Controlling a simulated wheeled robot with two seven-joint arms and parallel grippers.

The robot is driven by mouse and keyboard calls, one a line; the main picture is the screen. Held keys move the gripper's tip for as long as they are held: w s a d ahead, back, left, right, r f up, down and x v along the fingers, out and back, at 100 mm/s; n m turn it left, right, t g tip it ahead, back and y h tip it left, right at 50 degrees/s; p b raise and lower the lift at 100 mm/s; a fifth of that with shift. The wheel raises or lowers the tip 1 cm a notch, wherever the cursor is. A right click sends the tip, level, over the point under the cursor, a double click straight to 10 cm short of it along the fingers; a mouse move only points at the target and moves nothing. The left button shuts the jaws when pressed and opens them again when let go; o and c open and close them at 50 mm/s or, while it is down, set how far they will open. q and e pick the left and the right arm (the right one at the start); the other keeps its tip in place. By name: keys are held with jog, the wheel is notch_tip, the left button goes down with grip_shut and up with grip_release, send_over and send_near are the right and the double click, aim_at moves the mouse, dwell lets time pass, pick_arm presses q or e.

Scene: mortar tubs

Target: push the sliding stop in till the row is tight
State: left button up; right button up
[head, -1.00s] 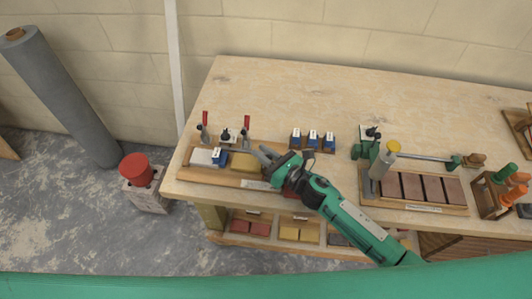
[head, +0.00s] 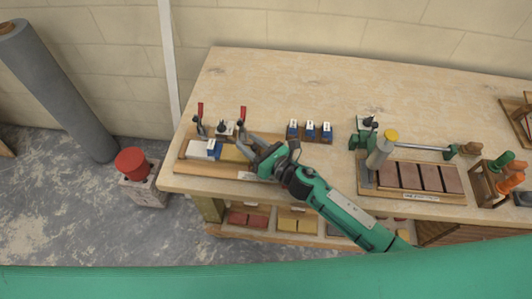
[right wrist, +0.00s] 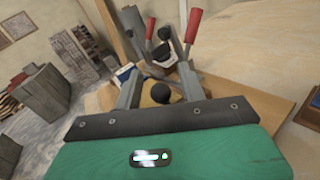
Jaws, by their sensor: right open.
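A wooden tray (head: 215,168) at the table's left end holds a row with a white block (head: 197,149), a small blue block (head: 214,149) and a yellow block (head: 232,154). Two red-handled clamps (head: 243,113) stand along its far side. My right gripper (head: 243,145) is open over the tray's right end, by the yellow block. In the right wrist view, the yellow block (right wrist: 150,100) and a black ball knob (right wrist: 160,92) show between the open fingers (right wrist: 160,84). I cannot tell which part is the sliding stop, or whether a finger touches anything. My left gripper is out of view.
Several blue blocks (head: 310,131) stand right of the tray. Coloured-handled tools (head: 502,161) stand beyond. The middle back of the table is clear.

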jog(key=b+v, duration=0.3)
jog(key=v, duration=0.8)
jog(key=shift+s+d+f, duration=0.1)
jog(key=shift+s+d, duration=0.1)
jog(key=shift+s, duration=0.05)
jog(key=shift+s+d+b, duration=0.3)
jog(key=shift+s+d, duration=0.2)
jog(key=shift+d, duration=0.1)
